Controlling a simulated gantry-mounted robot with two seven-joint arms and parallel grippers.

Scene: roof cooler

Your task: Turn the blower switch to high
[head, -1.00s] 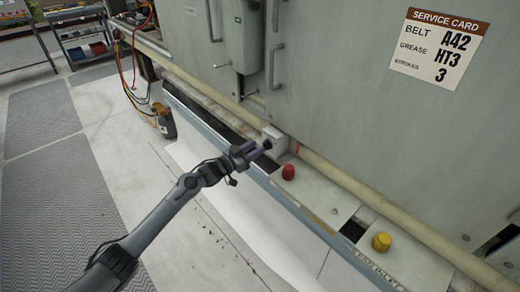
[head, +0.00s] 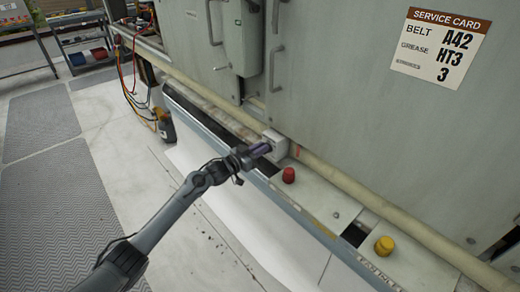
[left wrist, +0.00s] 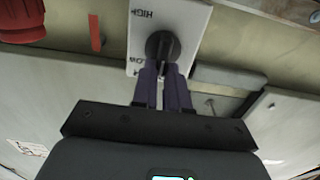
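The blower switch is a dark round knob with a raised grip (left wrist: 163,45) on a white plate (left wrist: 140,30). The plate reads HIGH at its upper left, upside down in the left wrist view; a second label by the knob is partly hidden. In the head view the switch's pale box (head: 275,144) sits on the ledge below the cabinet. My left gripper (head: 262,149) is at the box's front, hiding the knob there. In the left wrist view its two purple fingers (left wrist: 163,72) straddle the grip with a narrow gap; I cannot tell whether they press on it. My right gripper is out of view.
A red button (head: 288,175) and a yellow button (head: 383,245) stand on the ledge right of the switch. A pipe (head: 340,177) runs along the cabinet behind them. Hoses (head: 128,75) hang at the left. The floor is clear on the left.

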